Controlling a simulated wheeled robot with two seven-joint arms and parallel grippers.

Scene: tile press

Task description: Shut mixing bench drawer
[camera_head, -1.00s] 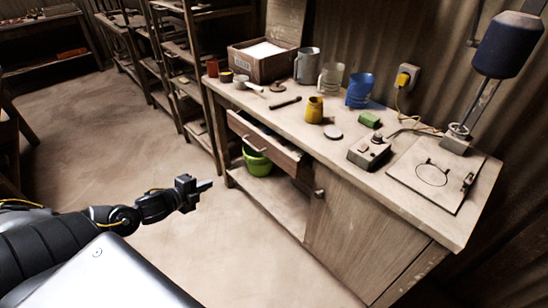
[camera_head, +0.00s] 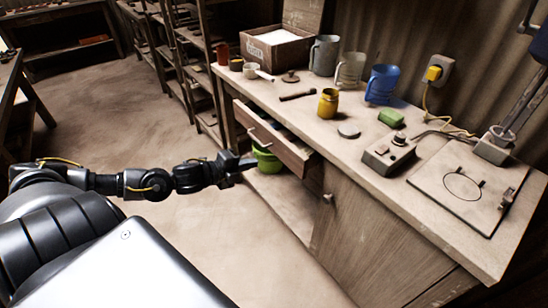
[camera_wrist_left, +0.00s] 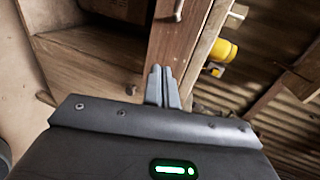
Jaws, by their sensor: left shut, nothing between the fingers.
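The mixing bench (camera_head: 335,150) stands on the right, and its wooden drawer (camera_head: 276,141) is pulled part-way out below the bench top. My left gripper (camera_head: 248,163) is shut and empty. In the head view it appears just left of and below the drawer front, in front of the green bowl. In the left wrist view my shut fingers (camera_wrist_left: 161,80) point at the wooden drawer front (camera_wrist_left: 178,45), with its metal handle (camera_wrist_left: 174,10) above them. I cannot tell whether the fingertips touch the wood. My right gripper is out of view.
A green bowl (camera_head: 266,159) sits on the lower shelf. The floor left of the bench is clear.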

